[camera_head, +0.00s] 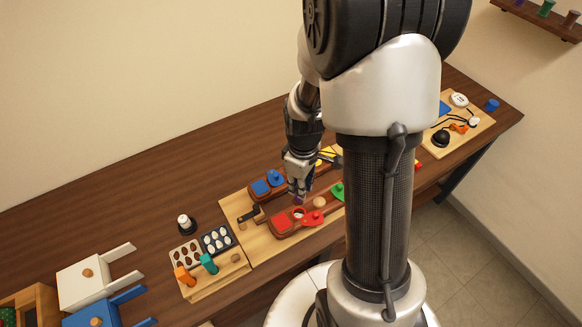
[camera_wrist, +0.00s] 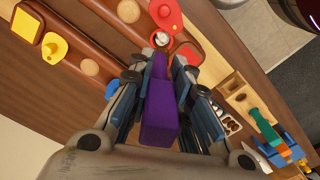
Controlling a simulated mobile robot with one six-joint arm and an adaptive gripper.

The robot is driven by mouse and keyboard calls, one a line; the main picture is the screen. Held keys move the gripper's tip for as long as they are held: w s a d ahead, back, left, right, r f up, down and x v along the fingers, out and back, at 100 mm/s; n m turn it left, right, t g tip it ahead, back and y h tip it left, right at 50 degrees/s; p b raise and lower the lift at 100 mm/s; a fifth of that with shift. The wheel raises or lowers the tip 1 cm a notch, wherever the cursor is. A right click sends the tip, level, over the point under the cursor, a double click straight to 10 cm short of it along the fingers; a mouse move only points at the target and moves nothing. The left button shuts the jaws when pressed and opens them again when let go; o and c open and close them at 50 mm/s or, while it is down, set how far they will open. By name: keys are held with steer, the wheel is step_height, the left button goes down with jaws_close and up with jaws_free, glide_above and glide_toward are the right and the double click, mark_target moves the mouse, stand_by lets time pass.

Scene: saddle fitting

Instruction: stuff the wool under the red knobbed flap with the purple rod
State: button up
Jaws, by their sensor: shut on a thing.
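My gripper (camera_wrist: 160,85) is shut on the purple rod (camera_wrist: 161,118), which sits between both fingers and points at the dark red-brown saddle board. In the head view my gripper (camera_head: 299,190) is low over that board, with a little purple showing at its tip. The red knobbed flap (camera_wrist: 166,15) is turned aside from a round opening; it also shows in the head view (camera_head: 314,218). White wool (camera_wrist: 161,39) shows in the opening, just beyond the rod's far end. I cannot tell whether the rod touches it. A red square pad (camera_wrist: 189,53) lies beside the opening.
A blue knobbed flap (camera_head: 275,177) and a blue square (camera_head: 260,188) are on the board behind. A green flap (camera_head: 338,191) is at the right.

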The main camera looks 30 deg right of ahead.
steer(key=shift+s+f+b, duration=0.2)
steer(key=shift+f+b, duration=1.75)
steer(key=shift+f, duration=0.55)
steer(key=shift+s, duration=0.1)
steer(key=shift+f+b, duration=1.45)
steer(key=shift+f, duration=0.3)
steer(key=shift+r+p, duration=3.2)
steer(key=shift+r, duration=0.85)
steer(key=shift+f, duration=0.1)
